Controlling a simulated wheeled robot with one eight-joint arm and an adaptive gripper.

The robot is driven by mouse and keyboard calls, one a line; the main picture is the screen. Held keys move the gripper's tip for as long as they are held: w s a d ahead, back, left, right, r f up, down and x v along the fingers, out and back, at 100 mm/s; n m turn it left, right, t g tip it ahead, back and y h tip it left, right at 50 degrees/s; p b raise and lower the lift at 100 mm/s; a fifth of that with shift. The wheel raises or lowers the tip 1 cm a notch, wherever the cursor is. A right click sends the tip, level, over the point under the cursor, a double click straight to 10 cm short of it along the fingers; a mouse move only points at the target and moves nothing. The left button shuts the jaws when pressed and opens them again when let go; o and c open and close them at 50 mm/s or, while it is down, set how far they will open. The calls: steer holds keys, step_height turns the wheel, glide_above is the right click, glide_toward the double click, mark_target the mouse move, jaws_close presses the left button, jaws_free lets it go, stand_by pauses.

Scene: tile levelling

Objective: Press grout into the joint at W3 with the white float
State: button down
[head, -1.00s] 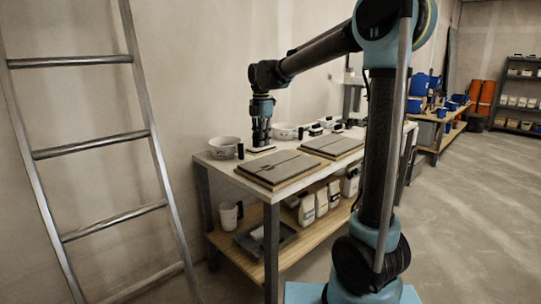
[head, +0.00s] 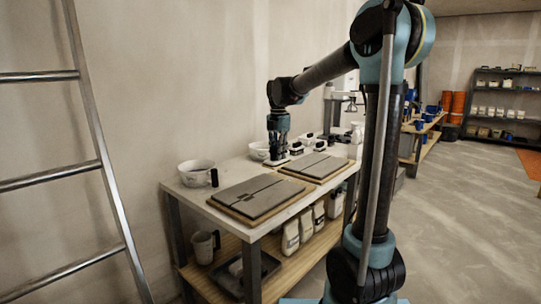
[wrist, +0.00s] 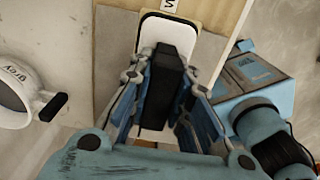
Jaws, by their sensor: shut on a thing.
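My gripper (wrist: 165,85) is shut on the black handle (wrist: 168,75) of the white float (wrist: 155,32). In the wrist view the float's white plate lies over a grey tile panel (wrist: 112,45); I cannot tell whether they touch. A white label (wrist: 171,5) beyond the float shows a "W", with the rest cut off. The joint under the float is hidden. In the head view my gripper (head: 278,150) points down at the left edge of the farther tile board (head: 316,167). The nearer tile board (head: 240,208) lies in front, with dark joint lines.
A white pot marked "grey" (wrist: 12,100), with a black handle, stands left of the panel. Another white pot (head: 196,174) is at the table's near end. Several pots stand behind the boards. Bags (head: 290,236) and a dark tray sit on the lower shelf. A ladder (head: 92,125) leans at left.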

steer(key=shift+w+d+f, duration=0.15)
steer(key=shift+f, duration=3.2)
steer(key=shift+f, duration=0.6)
steer(key=shift+s+a, duration=0.7)
steer(key=shift+s, duration=0.2)
steer(key=shift+s+a, duration=0.7)
steer(key=shift+s, duration=0.15)
steer(key=shift+s+a, duration=0.55)
steer(key=shift+s, duration=0.15)
steer(key=shift+s, duration=0.1)
